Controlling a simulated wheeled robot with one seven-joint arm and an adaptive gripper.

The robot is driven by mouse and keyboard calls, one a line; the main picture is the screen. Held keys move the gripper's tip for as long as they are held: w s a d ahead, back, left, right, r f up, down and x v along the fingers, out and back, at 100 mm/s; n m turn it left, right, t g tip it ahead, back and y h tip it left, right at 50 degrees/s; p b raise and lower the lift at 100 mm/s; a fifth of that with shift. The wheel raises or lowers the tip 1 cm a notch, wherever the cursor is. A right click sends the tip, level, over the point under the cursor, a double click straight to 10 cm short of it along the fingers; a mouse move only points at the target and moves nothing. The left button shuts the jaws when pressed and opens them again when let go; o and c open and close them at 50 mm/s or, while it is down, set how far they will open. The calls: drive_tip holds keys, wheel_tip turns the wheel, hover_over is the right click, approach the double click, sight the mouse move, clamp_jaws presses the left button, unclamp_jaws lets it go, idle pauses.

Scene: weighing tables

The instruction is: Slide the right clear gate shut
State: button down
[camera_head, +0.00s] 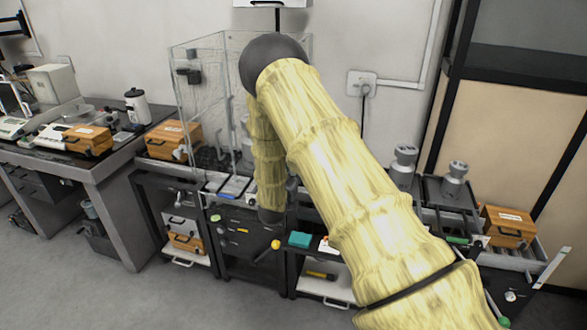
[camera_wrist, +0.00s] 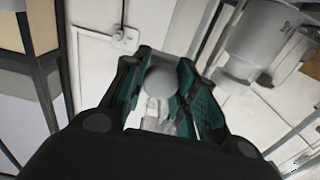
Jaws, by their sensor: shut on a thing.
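A clear-walled enclosure (camera_head: 203,75) stands on the dark weighing bench in the head view. My arm crosses in front of its right part, so the right clear gate is mostly hidden there and I cannot tell how far open it is. In the wrist view my gripper (camera_wrist: 164,60) has its two teal fingers closed around a round, pale grey knob (camera_wrist: 160,82). The knob sits between the finger pads. The clear panel cannot be made out well around it. In the head view my gripper is hidden behind my arm.
A wooden box (camera_head: 175,138) stands at the enclosure's left. Metal weights (camera_head: 404,165) and another wooden box (camera_head: 508,227) stand to the right of my arm. A wall socket (camera_head: 361,83) is behind. The floor (camera_head: 110,290) at front left is clear.

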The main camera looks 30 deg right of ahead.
drive_tip(key=shift+f, duration=0.55)
drive_tip(key=shift+s+f, duration=0.1)
drive_tip(key=c, duration=1.4)
unclamp_jaws()
drive_tip(key=v, duration=1.1)
drive_tip(key=shift+s+a, duration=0.25)
